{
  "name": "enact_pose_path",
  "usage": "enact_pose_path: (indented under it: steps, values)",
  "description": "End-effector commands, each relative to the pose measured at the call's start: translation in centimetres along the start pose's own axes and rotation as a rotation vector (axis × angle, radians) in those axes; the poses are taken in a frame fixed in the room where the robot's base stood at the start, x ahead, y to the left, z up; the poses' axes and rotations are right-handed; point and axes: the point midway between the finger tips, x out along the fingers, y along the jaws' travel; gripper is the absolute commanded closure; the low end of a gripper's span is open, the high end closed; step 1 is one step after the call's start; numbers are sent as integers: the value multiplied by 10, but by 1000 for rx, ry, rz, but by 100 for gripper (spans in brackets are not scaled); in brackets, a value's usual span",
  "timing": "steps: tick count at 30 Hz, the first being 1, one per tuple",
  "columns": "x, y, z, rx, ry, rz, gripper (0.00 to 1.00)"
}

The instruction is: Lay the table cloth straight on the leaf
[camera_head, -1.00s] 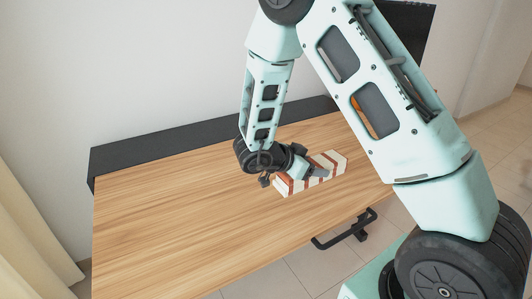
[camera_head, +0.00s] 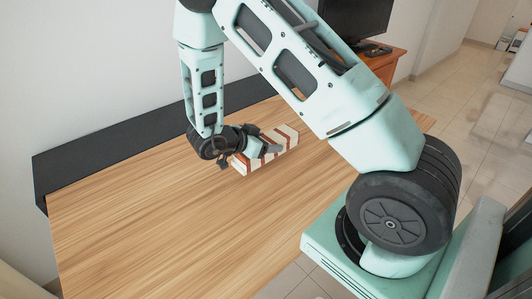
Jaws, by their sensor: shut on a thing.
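The table cloth (camera_head: 287,137) is a folded, block-like bundle, white with red-brown stripes. It is at the far side of the wooden leaf (camera_head: 150,225), slanting up to the right. My gripper (camera_head: 258,149) is shut on its near-left part, with a dark finger across its top. The fingers hide part of the cloth. I cannot tell whether the cloth rests on the leaf or is held just above it.
A black raised strip (camera_head: 110,150) runs along the leaf's back edge by the wall. The rest of the leaf is bare. A black screen (camera_head: 352,18) stands on a wooden cabinet (camera_head: 385,62) behind. Tiled floor (camera_head: 470,110) is open at the right.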

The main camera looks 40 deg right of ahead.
Motion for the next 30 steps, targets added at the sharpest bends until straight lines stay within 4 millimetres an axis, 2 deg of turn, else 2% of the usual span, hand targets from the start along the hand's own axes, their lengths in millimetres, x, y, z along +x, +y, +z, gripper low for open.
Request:
enact_pose_path:
  steps: [9, 21, 22, 24, 30]
  values:
    - [19, 0, 35, -1, 1, 0, 69]
    - [22, 0, 39, 1, 1, 0, 69]
    - [22, 0, 40, 1, 0, 0, 36]
    - [22, 0, 39, 1, 0, 0, 16]
    - [22, 0, 39, 1, 0, 0, 16]
